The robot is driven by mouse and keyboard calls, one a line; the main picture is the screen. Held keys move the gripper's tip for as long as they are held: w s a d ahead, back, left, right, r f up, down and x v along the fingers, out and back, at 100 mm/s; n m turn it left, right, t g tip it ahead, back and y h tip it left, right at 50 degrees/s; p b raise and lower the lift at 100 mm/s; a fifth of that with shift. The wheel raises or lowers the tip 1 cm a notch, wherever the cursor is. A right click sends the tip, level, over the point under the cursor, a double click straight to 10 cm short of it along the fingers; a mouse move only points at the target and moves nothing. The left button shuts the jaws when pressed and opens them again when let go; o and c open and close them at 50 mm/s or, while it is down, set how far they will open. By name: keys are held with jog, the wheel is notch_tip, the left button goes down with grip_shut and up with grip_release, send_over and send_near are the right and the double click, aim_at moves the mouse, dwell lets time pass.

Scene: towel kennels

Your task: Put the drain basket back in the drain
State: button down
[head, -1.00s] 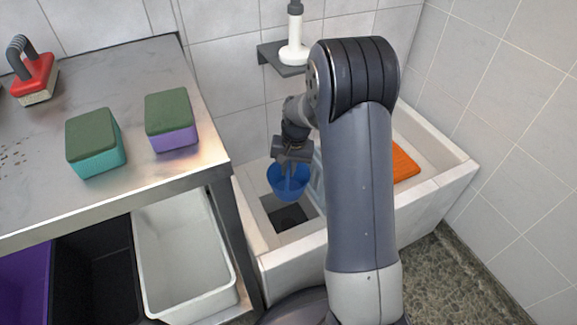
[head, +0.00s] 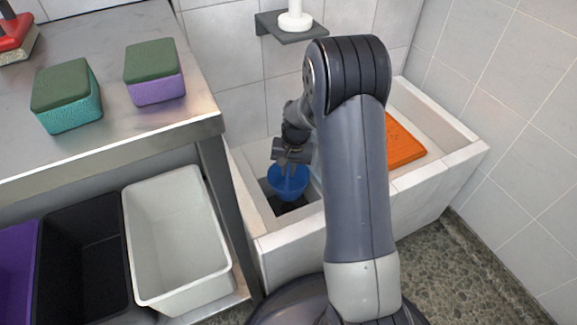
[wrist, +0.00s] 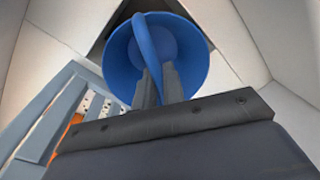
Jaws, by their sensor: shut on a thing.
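The drain basket (head: 287,186) is a blue bowl-shaped cup with a handle across its top. My gripper (head: 289,166) is shut on its handle and holds it upright over the drain (head: 283,207), a dark square recess in the left part of the trough floor. In the wrist view the basket (wrist: 122,58) lies just beyond my fingertips (wrist: 160,82), with the handle between them. The dark drain (wrist: 98,40) shows partly behind the basket. The basket hides much of the opening, and I cannot tell whether its bottom is inside it.
The pale trough (head: 440,160) has raised walls around the drain. A grey-blue slatted grate (wrist: 48,122) and an orange mat (head: 401,142) lie beside it. A steel table (head: 110,130) with two sponges stands left, above several bins. A small shelf (head: 291,30) is behind.

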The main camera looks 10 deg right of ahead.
jog(key=shift+f+b, duration=2.75)
jog(key=shift+f, duration=2.4)
jog(key=c, duration=1.4)
grip_release()
jog(key=shift+c, duration=0.2)
jog(key=shift+o, duration=0.5)
jog(key=o, duration=0.4)
jog(key=shift+r, duration=0.1)
notch_tip(320, 180, up, 16)
jog(key=p, duration=1.2)
